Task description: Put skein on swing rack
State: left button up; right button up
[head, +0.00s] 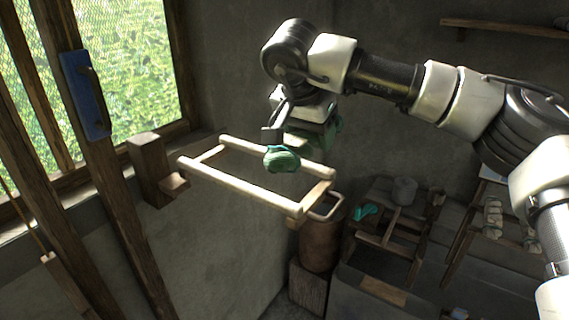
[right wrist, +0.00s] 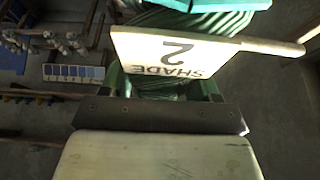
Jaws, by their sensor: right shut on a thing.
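The swing rack (head: 243,187) is a pale wooden frame with two long round rods, reaching out from a wall block by the window. My right gripper (head: 290,128) is above its far rod, shut on a green skein (head: 281,159). The skein's lower end overlaps the far rod; I cannot tell whether it rests on it. In the right wrist view, the skein (right wrist: 160,88) shows behind a white tag (right wrist: 172,52) reading "SHADE 2". A pale rod (right wrist: 275,47) shows beside the tag there. My left gripper is not in view.
A blue handled tool (head: 84,95) hangs on the wooden post at left. Below the rack stand a brown barrel (head: 320,245) and a wooden stand (head: 385,240) with a teal item (head: 365,211). Several pale skeins (head: 493,216) hang at right. A wall shelf (head: 490,26) is at upper right.

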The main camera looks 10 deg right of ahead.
jog(key=w+a+f+b, duration=0.3)
jog(key=f, duration=0.4)
jog(key=shift+w+a+f, duration=0.3)
jog(key=shift+w+a, duration=0.05)
jog(key=shift+a, duration=0.05)
jog(key=o, duration=0.7)
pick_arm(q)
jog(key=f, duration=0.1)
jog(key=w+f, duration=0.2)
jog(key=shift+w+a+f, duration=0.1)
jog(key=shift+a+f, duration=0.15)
pick_arm(e)
jog(key=o, duration=0.3)
jog(key=shift+r, duration=0.1)
